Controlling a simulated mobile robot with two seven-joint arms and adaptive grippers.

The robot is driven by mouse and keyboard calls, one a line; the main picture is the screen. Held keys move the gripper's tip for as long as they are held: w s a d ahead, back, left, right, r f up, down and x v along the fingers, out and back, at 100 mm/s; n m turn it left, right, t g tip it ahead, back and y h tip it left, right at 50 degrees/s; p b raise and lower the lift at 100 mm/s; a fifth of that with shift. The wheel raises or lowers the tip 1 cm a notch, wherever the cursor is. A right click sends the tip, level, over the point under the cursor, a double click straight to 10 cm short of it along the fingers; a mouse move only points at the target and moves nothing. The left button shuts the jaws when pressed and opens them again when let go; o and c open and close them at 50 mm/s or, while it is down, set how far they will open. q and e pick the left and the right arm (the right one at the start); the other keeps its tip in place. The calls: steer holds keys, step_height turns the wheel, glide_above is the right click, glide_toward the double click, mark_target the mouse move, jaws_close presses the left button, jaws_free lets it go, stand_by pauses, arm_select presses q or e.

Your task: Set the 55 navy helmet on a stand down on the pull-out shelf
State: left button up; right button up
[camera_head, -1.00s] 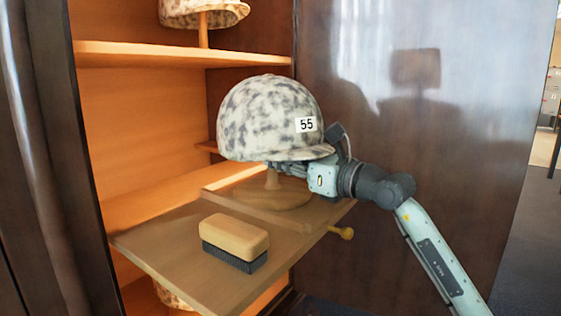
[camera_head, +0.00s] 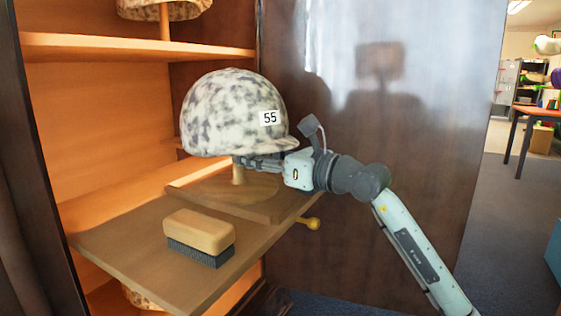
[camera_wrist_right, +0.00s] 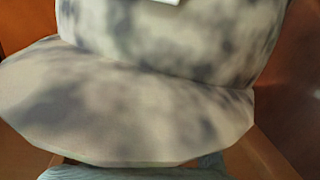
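The helmet marked 55 (camera_head: 235,110) looks mottled grey and white, not navy. It sits upright on a wooden stand (camera_head: 239,174) whose base appears to rest on a raised board at the back of the pull-out shelf (camera_head: 135,240). My right gripper (camera_head: 250,162) reaches in from the right under the brim, its fingers at or beside the stand's post. Whether they close on the post is not clear. In the right wrist view, the helmet's brim (camera_wrist_right: 120,105) fills the picture and hides the post. My left gripper is not in view.
A wooden brush (camera_head: 200,237) lies on the front of the shelf, with bare shelf to its left. A yellow knob (camera_head: 314,223) is at the shelf's right edge. An upper shelf (camera_head: 130,46) holds another helmet (camera_head: 160,8). A dark glossy panel (camera_head: 400,120) stands behind my arm.

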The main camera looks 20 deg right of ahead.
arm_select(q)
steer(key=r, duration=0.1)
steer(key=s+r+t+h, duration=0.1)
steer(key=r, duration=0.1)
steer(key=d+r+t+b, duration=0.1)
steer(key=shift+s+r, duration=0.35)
arm_select(e)
steer(key=v, duration=1)
